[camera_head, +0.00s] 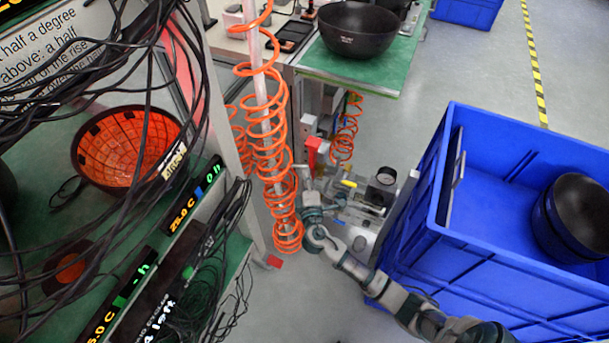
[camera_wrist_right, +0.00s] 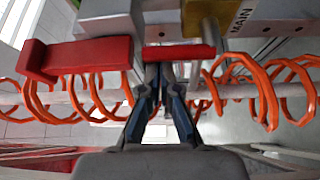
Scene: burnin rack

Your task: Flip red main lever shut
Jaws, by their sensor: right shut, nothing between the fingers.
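Red lever parts show in the right wrist view: a wide red L-shaped handle (camera_wrist_right: 80,57) at left and a smaller red bar (camera_wrist_right: 182,52) just beyond my fingertips. Which of them is the main lever I cannot tell; the label MAIN is on the grey housing (camera_wrist_right: 256,14) to the right. In the head view a red part (camera_head: 315,150) stands upright on the unit beside the orange coils. My right gripper (camera_head: 309,190) is just below it, also seen in the wrist view (camera_wrist_right: 163,72); its fingers are shut and empty. Contact with the red bar is unclear. My left gripper is out of view.
Orange coiled hoses (camera_head: 270,130) hang around a pale post left of my right gripper. A blue crate (camera_head: 425,270) with black bowls stands at right. A cable-hung rack with green shelves (camera_head: 35,225) is at left. A green table (camera_head: 375,72) holds a black bowl (camera_head: 357,28).

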